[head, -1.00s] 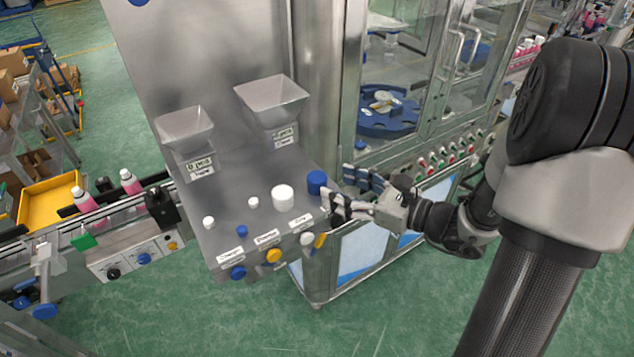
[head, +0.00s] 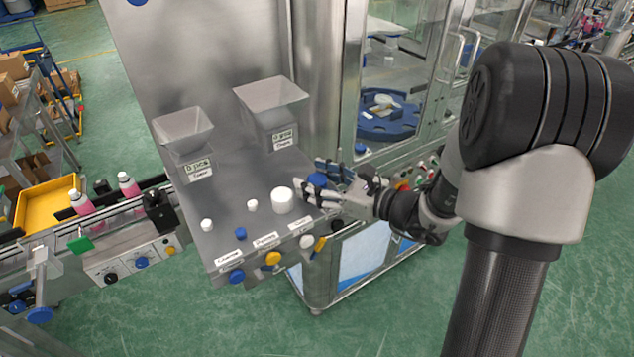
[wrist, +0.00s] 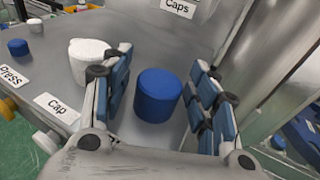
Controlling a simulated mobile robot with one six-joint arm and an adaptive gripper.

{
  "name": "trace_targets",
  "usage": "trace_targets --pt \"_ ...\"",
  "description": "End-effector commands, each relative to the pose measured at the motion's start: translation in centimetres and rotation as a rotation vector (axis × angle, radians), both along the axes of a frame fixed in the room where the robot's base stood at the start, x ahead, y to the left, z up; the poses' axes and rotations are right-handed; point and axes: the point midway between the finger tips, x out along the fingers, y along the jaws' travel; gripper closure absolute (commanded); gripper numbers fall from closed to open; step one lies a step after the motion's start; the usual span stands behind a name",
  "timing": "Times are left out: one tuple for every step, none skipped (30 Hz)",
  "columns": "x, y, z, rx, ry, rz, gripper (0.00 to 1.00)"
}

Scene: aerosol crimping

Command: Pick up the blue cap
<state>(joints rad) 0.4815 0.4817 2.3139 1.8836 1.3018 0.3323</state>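The blue cap (wrist: 157,95) stands upright on the steel shelf, between the two fingers of my gripper (wrist: 160,100) in the wrist view. A gap shows on both sides of it, so the fingers are open around it and do not visibly touch it. In the head view the blue cap (head: 317,180) is partly hidden by my gripper (head: 316,182), which reaches in from the right at the shelf's right end. A larger white cap (head: 283,200) stands just left of my gripper; it also shows in the wrist view (wrist: 86,62), close to the left finger.
A small blue piece (head: 241,234) and small white pieces (head: 207,225) (head: 252,205) stand farther left on the shelf (head: 225,255). Two grey hoppers (head: 272,105) (head: 184,132) rise behind. Coloured knobs (head: 273,258) line the front edge. A glass-doored cabinet (head: 395,75) stands at the right.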

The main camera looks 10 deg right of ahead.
Motion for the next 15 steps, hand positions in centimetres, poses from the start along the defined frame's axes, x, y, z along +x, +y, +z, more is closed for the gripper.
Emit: trace_targets --pt "-0.01 -0.01 -0.01 0.000 0.000 0.000 0.52" --pt "-0.01 -0.01 -0.01 0.000 0.000 0.000 0.54" --pt "-0.01 -0.01 -0.01 0.000 0.000 0.000 0.57" --pt "-0.02 -0.01 -0.01 0.000 0.000 0.000 0.59" --pt "-0.02 -0.01 -0.01 0.000 0.000 0.000 0.61" --pt "-0.02 -0.01 -0.01 0.000 0.000 0.000 0.63" --pt "-0.02 -0.01 -0.01 0.000 0.000 0.000 0.65" --pt "-0.02 -0.01 -0.01 0.000 0.000 0.000 0.67" --pt "-0.02 -0.01 -0.01 0.000 0.000 0.000 0.70" --pt "-0.02 -0.01 -0.01 0.000 0.000 0.000 0.72" --pt "-0.02 -0.01 -0.01 0.000 0.000 0.000 0.73" --pt "-0.02 -0.01 -0.01 0.000 0.000 0.000 0.73" --pt "-0.02 -0.01 -0.01 0.000 0.000 0.000 0.73" --pt "-0.02 -0.01 -0.01 0.000 0.000 0.000 0.73" --pt "-0.02 -0.01 -0.01 0.000 0.000 0.000 0.73"
